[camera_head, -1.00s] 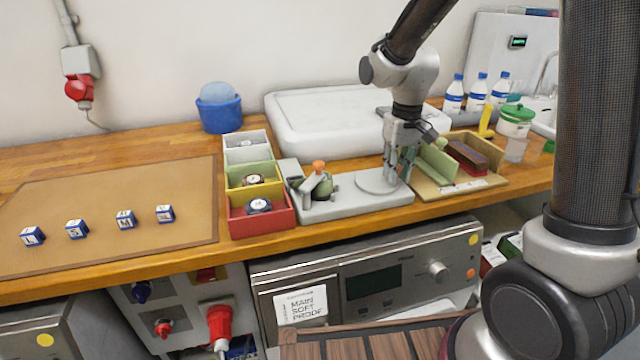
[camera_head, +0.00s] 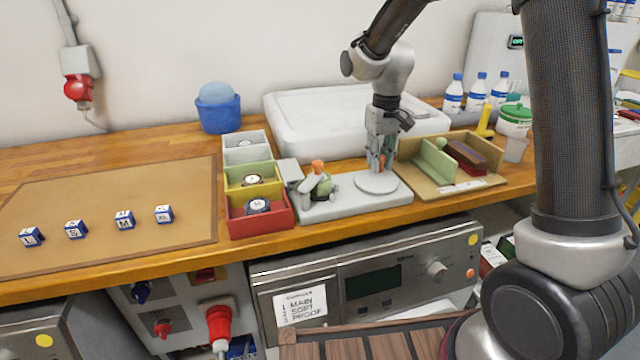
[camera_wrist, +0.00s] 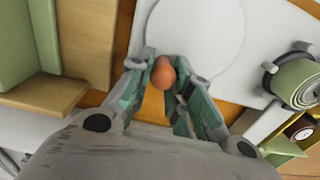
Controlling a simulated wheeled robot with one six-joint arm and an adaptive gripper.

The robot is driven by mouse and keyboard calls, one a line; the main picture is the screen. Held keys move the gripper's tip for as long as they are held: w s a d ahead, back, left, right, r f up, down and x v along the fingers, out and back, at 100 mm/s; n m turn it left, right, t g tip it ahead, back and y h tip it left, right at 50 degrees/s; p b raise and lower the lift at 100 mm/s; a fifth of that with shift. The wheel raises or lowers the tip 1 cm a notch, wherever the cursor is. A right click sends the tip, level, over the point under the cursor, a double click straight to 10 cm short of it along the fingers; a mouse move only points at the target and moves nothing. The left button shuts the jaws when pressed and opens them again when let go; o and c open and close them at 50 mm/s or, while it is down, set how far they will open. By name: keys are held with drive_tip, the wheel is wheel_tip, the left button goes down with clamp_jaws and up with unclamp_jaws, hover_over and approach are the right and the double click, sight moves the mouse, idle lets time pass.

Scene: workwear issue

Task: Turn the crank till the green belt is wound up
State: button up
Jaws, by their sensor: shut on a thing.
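The crank is a round light-grey disc (camera_head: 377,184) on a grey base plate (camera_head: 340,207), with an orange knob (camera_wrist: 163,72) near its rim. My gripper (camera_head: 380,165) points down at the back of the disc and is shut on the knob. The wrist view shows the knob between my two fingertips (camera_wrist: 164,78), with the disc (camera_wrist: 195,35) beside it. The green belt (camera_head: 323,187) is a roll at the left end of the base, by a grey arm with an orange tip (camera_head: 318,166). It also shows as a roll in the wrist view (camera_wrist: 298,82).
Red, yellow-green and white bins (camera_head: 262,222) with gauge-like round items stand left of the base. A wooden tray (camera_head: 455,187) with a green block and dark brush-like pieces stands close on the right. A large white tub (camera_head: 330,125) lies behind. A brown mat (camera_head: 120,190) with small blocks lies far left.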

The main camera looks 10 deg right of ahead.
sight(358, 176)
drive_tip(key=shift+w+a, duration=0.15)
drive_tip(key=shift+a, duration=0.4)
drive_tip(key=shift+s+a+f, duration=0.1)
drive_tip(key=shift+s+a, duration=0.1)
drive_tip(key=shift+a, duration=0.3)
drive_tip(key=shift+s+a, duration=0.15)
drive_tip(key=shift+a, duration=0.3)
drive_tip(key=shift+s+a, duration=1.1)
drive_tip(key=shift+a, duration=0.3)
drive_tip(key=shift+c, duration=0.2)
drive_tip(key=o, duration=0.7)
drive_tip(key=shift+w, duration=0.1)
wheel_tip(358, 176, up, 8)
